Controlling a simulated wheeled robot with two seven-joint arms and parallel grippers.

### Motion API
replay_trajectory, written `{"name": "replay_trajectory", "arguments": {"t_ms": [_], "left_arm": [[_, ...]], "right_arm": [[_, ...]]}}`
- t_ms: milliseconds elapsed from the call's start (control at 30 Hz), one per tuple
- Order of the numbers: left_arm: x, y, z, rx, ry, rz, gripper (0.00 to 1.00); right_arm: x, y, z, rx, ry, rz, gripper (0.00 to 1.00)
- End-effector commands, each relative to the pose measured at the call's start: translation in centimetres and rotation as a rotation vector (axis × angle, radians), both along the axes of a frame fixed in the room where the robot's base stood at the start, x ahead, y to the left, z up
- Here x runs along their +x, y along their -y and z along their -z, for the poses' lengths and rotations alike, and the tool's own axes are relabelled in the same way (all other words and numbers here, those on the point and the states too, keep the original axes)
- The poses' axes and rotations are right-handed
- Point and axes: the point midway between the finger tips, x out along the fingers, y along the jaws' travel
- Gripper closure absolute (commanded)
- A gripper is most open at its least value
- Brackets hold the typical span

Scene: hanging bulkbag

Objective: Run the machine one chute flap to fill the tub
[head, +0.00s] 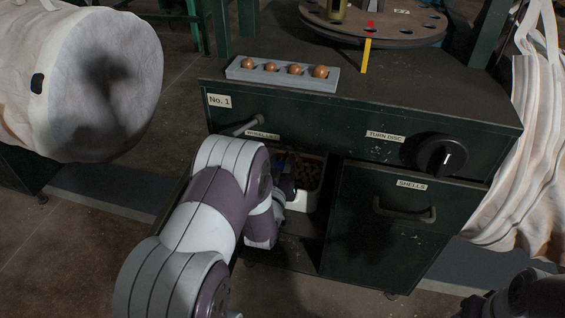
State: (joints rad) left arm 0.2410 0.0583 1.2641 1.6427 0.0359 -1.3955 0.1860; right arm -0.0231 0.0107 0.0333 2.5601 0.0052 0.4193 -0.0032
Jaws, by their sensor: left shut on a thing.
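The machine is a dark green cabinet (290,115) marked No. 1. A lever bar (240,126) sticks out at its upper left beside a small label. Below it is an open bay with a white tub (312,198) in it, holding small brownish pieces. My left gripper (288,180) reaches into the bay at the tub's left side and is shut on it; its fingertips are mostly hidden by my wrist. My left arm also hides part of the tub and bay. Part of my right arm (525,296) shows at the bottom right corner; its jaws cannot be made out.
A grey holder (282,74) with several brown balls sits on top, before a turning disc (385,28). A black knob (441,156) is marked TURN DISC. A SHELLS drawer (393,215) is shut. Pale bulk bags hang at left (100,85) and right (525,150).

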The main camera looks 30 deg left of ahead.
Motion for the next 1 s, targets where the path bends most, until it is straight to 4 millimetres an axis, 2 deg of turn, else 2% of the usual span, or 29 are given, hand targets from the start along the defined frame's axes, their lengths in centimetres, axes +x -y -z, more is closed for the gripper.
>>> {"name": "replay_trajectory", "arguments": {"t_ms": [133, 300, 633, 667, 700, 733, 1000], "left_arm": [[0.1, 0.0, 1.7, 0.018, 0.073, 0.001, 1.00], [0.1, 0.0, 1.9, 0.044, 0.186, 0.001, 1.00], [0.0, 0.0, 1.5, 0.049, 0.207, 0.001, 1.00], [0.0, 0.0, 1.5, 0.049, 0.206, 0.002, 0.65], [0.0, 0.0, 1.5, 0.049, 0.206, 0.002, 0.52], [0.0, 0.0, 1.5, 0.049, 0.206, 0.002, 0.44], [0.1, 0.0, 1.4, 0.050, 0.210, 0.001, 0.44]], "right_arm": [[0.0, 0.0, 3.0, 0.000, 0.000, 0.000, 0.45], [0.0, 0.0, 5.3, 0.000, -0.001, 0.000, 0.45], [0.0, 0.0, 5.2, 0.000, 0.000, 0.000, 0.45], [0.0, 0.0, 5.2, 0.000, 0.000, 0.000, 0.45], [0.0, 0.0, 5.2, 0.000, 0.000, 0.000, 0.45], [0.0, 0.0, 5.2, 0.000, 0.000, 0.000, 0.45], [0.0, 0.0, 5.2, 0.000, 0.000, 0.000, 0.45]]}}
